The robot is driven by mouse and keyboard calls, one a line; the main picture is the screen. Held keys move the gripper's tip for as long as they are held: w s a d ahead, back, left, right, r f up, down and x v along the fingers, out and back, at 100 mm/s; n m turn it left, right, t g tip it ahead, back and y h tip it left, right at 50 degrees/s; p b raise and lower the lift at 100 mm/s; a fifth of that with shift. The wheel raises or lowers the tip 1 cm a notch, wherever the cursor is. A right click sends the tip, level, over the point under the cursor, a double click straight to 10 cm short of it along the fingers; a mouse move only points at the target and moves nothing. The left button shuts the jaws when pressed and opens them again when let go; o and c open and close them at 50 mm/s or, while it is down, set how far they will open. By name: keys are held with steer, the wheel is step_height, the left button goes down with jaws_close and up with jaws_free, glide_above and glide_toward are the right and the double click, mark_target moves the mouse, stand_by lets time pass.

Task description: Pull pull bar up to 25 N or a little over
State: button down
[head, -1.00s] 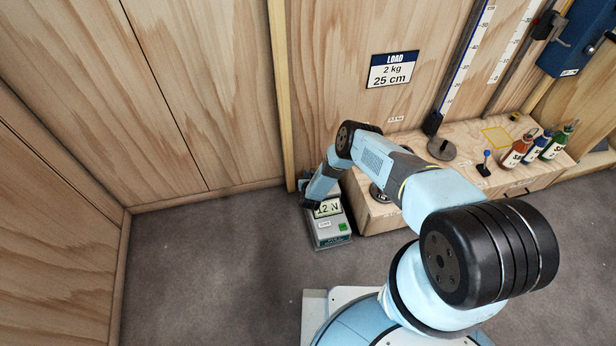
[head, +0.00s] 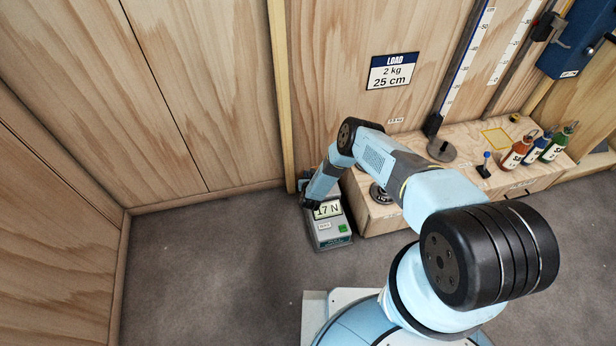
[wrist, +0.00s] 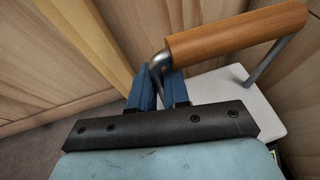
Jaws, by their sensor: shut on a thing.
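The pull bar (wrist: 235,31) shows in the wrist view as an orange-brown wooden grip on a bent grey metal rod. My gripper (wrist: 161,88) has its blue fingers shut on the metal rod at the left end of the bar. The rod's other end comes down to a pale plate (wrist: 236,101) at the right. In the head view my arm hides the bar and my gripper. The force gauge (head: 328,225) stands on the floor below my wrist. Its display reads 17 N, and a green button shows on its face.
A low wooden bench (head: 390,214) stands right of the gauge, with bottles (head: 537,148) and a round weight (head: 441,149) on it. A sign (head: 393,71) on the wall reads LOAD 2 kg 25 cm. The floor at the left is clear.

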steer(key=shift+w, duration=0.1)
steer(key=c, duration=1)
jaws_free()
steer(key=shift+w+r, duration=0.1)
steer(key=shift+r, duration=0.05)
steer(key=v, duration=1.4)
steer(key=shift+f, duration=0.3)
steer(key=shift+a, duration=0.1)
